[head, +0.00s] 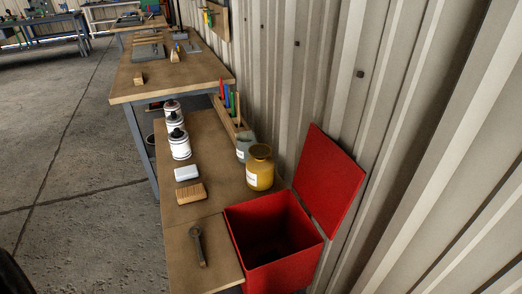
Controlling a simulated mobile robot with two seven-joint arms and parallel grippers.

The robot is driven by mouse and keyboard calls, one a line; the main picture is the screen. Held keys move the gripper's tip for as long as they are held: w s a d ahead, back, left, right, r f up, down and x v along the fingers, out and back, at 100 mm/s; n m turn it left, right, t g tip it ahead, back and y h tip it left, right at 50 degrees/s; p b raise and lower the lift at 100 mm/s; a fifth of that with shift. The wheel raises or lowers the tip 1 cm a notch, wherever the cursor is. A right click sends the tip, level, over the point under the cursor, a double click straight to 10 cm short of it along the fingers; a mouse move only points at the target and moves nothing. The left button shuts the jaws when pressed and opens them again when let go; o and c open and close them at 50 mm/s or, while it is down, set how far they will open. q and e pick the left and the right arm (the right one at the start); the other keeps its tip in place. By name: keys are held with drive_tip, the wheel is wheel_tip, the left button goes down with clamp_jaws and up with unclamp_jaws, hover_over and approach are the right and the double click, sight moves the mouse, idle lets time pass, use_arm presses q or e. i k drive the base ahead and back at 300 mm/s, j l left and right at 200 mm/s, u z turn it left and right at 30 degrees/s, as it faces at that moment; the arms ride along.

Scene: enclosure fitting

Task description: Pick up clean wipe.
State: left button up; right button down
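A small white, block-like folded item (186,173) lies on the low wooden bench; it looks like the clean wipe, though it is too small to be sure. It lies between a white canister with a dark top (180,148) and a ridged wooden block (190,193), apart from the canister and just behind the block. Neither of my grippers shows in the head view.
An open red bin (262,272) with its lid raised stands at the bench's front right. A yellow jar (260,172), a grey jar (244,147) and a rack of coloured-handled tools (229,112) line the wall side. A wrench-like tool (197,245) lies in front. Open floor lies left.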

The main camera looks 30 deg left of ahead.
sight(187, 172)
drive_tip(key=u, duration=1.6)
